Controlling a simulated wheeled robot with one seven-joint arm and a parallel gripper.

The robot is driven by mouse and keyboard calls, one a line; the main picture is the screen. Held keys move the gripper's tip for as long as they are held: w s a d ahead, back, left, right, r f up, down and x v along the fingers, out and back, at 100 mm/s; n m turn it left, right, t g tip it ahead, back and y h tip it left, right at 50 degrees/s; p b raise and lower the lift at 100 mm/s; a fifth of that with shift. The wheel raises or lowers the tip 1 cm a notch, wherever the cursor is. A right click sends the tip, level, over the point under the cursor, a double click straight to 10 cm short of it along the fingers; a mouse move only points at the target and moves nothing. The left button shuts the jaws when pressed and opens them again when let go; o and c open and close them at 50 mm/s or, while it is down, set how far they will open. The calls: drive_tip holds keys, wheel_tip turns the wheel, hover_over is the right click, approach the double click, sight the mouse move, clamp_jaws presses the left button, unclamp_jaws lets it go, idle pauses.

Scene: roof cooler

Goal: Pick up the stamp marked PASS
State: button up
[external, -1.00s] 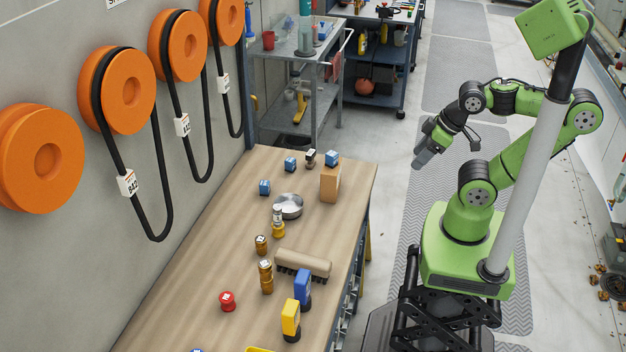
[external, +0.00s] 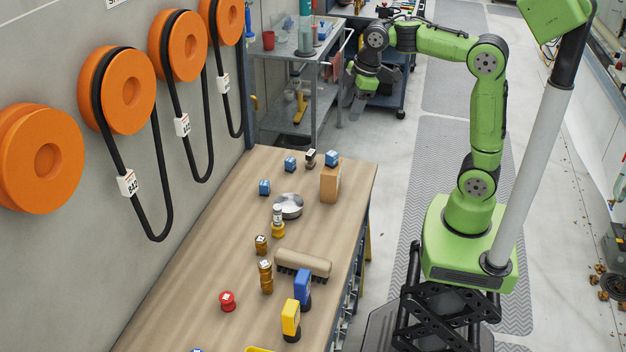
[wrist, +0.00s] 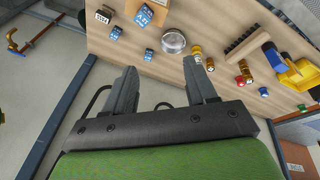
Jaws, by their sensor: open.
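In the wrist view a blue piece (wrist: 272,56) and a yellow piece (wrist: 297,72) show at the right. A small dark piece with a white part (external: 311,157) stands at the far end; it too may be a stamp. My gripper (external: 355,100) is open and empty, in the air beyond the bench's far right corner. Its two fingers (wrist: 163,74) show apart in the wrist view.
The wooden bench (external: 190,292) also holds blue cubes (external: 265,187), a tan block (external: 330,185), a metal bowl (external: 290,206), brass pieces (external: 266,276), a brush (external: 305,263) and a red piece (external: 227,301). A grey cart (external: 300,70) stands behind. Orange reels (external: 42,158) hang on the wall.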

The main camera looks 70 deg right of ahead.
drive_tip(key=w+d+f+n+g+p, duration=0.1)
drive_tip(key=w+d+f+n, duration=0.15)
drive_tip(key=w+d, duration=0.5)
drive_tip(key=n+g+p, duration=0.2)
drive_tip(key=n+p, duration=0.1)
drive_tip(key=n, duration=0.4)
hover_over(311, 152)
wheel_tip(311, 152, down, 13)
wheel_tip(311, 152, down, 10)
drive_tip(key=b, duration=0.4)
drive_tip(key=shift+a+f, duration=0.1)
drive_tip(key=shift+f, duration=0.15)
wheel_tip(311, 152, down, 6)
drive_tip(key=shift+w+f, duration=0.1)
drive_tip(key=shift+c, duration=0.4)
clamp_jaws()
